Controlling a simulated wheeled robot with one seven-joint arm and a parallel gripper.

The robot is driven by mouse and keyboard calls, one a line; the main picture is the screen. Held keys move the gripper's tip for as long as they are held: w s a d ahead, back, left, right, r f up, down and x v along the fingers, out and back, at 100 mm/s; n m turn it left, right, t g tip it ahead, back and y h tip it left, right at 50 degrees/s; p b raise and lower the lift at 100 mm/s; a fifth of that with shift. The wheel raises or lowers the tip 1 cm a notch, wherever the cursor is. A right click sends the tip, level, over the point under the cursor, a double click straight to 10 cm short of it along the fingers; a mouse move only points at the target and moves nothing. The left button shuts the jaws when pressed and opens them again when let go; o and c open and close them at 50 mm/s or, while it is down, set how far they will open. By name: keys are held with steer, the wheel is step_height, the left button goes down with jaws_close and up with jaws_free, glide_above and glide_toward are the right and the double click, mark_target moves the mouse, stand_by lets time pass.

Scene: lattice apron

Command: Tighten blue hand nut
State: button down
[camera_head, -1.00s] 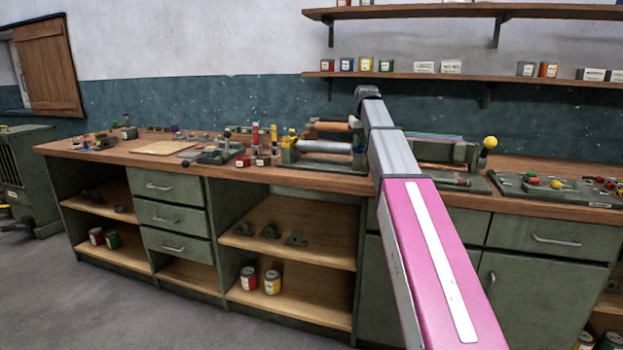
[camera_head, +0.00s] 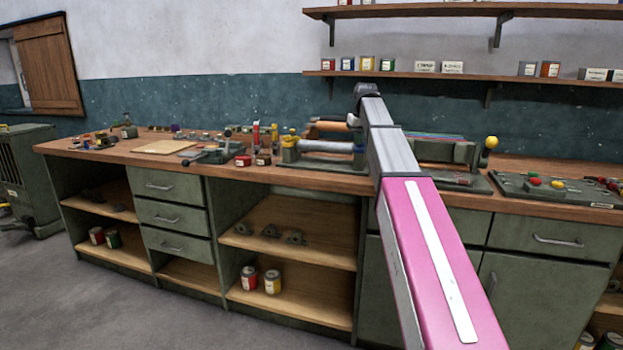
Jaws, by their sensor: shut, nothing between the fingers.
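My pink and grey arm (camera_head: 430,260) reaches from the lower right up over the workbench (camera_head: 110,156). Its grey far joint (camera_head: 366,90) is in front of the wall. My gripper cannot be seen; the far end of the arm is hidden behind its own links. I cannot make out a blue hand nut for certain among the small parts on the bench. A green machine (camera_head: 330,160) with a pale roller (camera_head: 325,146) stands left of the arm and is partly covered by it.
A green fixture with a yellow knob (camera_head: 491,142) and a panel with coloured knobs (camera_head: 560,187) lie to the right. A lever vise (camera_head: 212,152), small red blocks (camera_head: 243,160) and a wooden board (camera_head: 165,147) lie to the left. Wall shelves (camera_head: 450,76) hang above.

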steer(key=r, duration=0.5)
steer(key=shift+d, duration=0.3)
steer(key=shift+d, duration=0.1)
step_height(320, 180, down, 6)
steer(key=w+d, duration=0.1)
steer(key=d, duration=0.1)
steer(key=shift+d, duration=0.35)
